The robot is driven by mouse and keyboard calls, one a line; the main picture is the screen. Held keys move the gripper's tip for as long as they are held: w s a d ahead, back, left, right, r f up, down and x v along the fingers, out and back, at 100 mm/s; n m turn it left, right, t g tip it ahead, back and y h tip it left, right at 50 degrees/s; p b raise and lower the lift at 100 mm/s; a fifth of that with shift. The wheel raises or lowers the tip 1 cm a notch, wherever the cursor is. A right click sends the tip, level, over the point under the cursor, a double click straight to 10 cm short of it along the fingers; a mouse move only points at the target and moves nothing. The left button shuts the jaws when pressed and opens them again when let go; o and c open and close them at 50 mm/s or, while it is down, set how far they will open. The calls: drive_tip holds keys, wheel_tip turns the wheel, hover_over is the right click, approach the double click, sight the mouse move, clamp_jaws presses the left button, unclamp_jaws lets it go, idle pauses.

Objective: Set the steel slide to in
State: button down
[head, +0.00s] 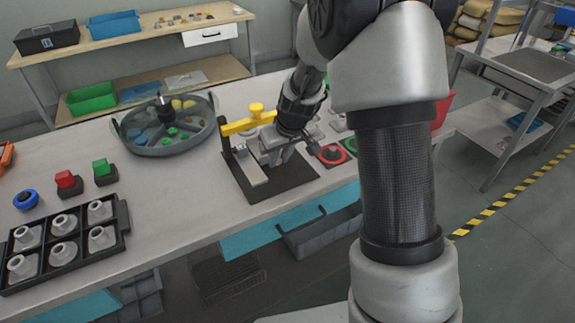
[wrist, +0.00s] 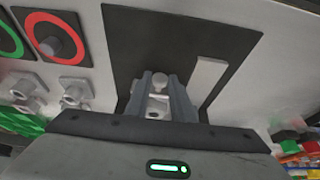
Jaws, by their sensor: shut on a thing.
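My gripper (head: 273,158) is low over a black plate (head: 291,183) on the bench. In the wrist view its two fingers (wrist: 160,85) are shut on a small pale round-topped knob (wrist: 159,80), which appears to be the handle of the steel slide. The fingers and wrist hide most of the slide's body, so its in or out position cannot be told. A pale flat bar (head: 250,170) lies on the plate beside the gripper, apart from the fingers; it also shows in the wrist view (wrist: 206,84).
A yellow lever (head: 249,120) on a black post stands close behind my gripper. Red-ringed (head: 331,155) and green-ringed buttons sit to its right. A round grey tray (head: 168,150) and a black rack (head: 112,245) with several white parts stand left.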

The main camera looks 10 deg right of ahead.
drive_tip(key=shift+w+r, duration=0.1)
drive_tip(key=shift+w, duration=0.1)
drive_tip(key=c, duration=1.6)
unclamp_jaws()
drive_tip(key=shift+w+a, duration=0.1)
drive_tip(key=shift+o, duration=0.2)
drive_tip(key=p+v, duration=0.1)
drive_tip(key=v, duration=1.6)
drive_tip(key=shift+s+p, duration=0.25)
drive_tip(key=shift+p, duration=0.05)
drive_tip(key=shift+r, duration=0.15)
drive_tip(key=s+r+m+p, duration=0.1)
drive_tip(key=s+r, duration=0.3)
drive_tip(key=s, duration=0.4)
drive_tip(key=s+d+r+m+t+h+p, duration=0.1)
drive_tip(key=s+r+p, duration=0.3)
drive_tip(key=s, duration=0.4)
drive_tip(key=s+d+r+m+p, duration=0.1)
drive_tip(key=s+r+p, duration=0.2)
drive_tip(key=s+r, duration=0.3)
drive_tip(key=shift+s+r+m, duration=0.2)
drive_tip(key=shift+s+m, duration=0.1)
drive_tip(key=shift+s, duration=0.6)
